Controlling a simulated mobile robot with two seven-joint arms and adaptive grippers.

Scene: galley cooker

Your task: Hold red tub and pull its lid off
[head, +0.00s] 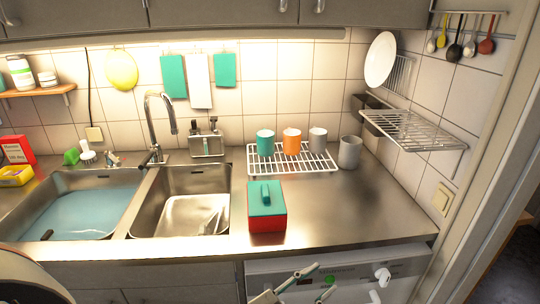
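The red tub (267,225) stands upright on the steel counter near its front edge, just right of the sink. Its teal lid (275,208), with a raised bar handle on top, sits on the tub and covers its opening. My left gripper (322,281) is at the bottom of the head view, in front of and below the counter edge. Its two fingers are spread apart with nothing seen between them. It is clear of the tub and lid. I cannot make out my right gripper in the head view.
A white wire rack (300,169) behind the tub holds teal, orange and grey cups; a grey mug (350,151) stands beside it. The double sink (150,205) is left. A dishwasher (350,264) is below. The counter right of the tub is clear.

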